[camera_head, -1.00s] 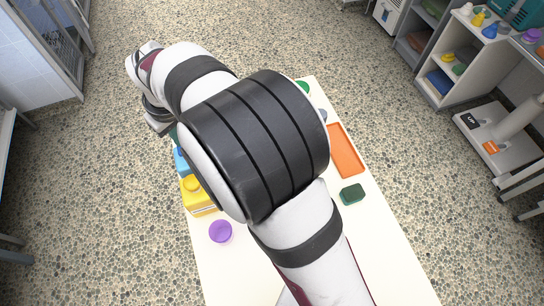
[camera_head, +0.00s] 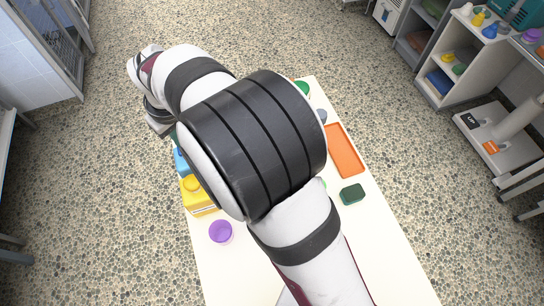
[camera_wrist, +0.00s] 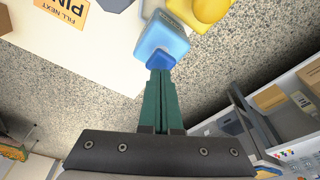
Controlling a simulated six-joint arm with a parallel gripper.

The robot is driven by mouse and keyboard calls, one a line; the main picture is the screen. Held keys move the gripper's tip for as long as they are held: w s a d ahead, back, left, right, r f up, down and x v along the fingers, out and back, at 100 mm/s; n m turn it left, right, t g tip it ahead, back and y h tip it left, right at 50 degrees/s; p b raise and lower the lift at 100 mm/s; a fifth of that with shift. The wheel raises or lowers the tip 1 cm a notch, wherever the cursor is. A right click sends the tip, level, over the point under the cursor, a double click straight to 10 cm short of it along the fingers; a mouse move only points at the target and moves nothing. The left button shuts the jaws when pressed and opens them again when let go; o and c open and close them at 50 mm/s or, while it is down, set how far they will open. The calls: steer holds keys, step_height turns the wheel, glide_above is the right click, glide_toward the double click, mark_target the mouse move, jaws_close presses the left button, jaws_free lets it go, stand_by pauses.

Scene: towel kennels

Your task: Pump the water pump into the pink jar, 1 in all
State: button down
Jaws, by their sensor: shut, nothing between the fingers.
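My gripper (camera_wrist: 161,74) is shut with its green fingers together. Its fingertips are at the dark blue knob (camera_wrist: 160,60) of a light blue block-shaped pump (camera_wrist: 163,36) in the wrist view; whether they touch it I cannot tell. The blue pump shows partly at the table's left edge in the head view (camera_head: 181,160). A yellow pump (camera_head: 197,196) with a round knob stands beside it. I see no pink jar; my arm hides the table's middle.
A purple round jar (camera_head: 220,232) stands near the yellow pump. An orange tray (camera_head: 346,152) and a dark green block (camera_head: 352,194) lie on the right of the white table (camera_head: 375,260). The table's near part is clear. Shelves (camera_head: 440,70) stand at the right.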

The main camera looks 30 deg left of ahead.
steer(key=shift+f, duration=1.2)
steer(key=shift+r, duration=1.4)
step_height(320, 180, up, 6)
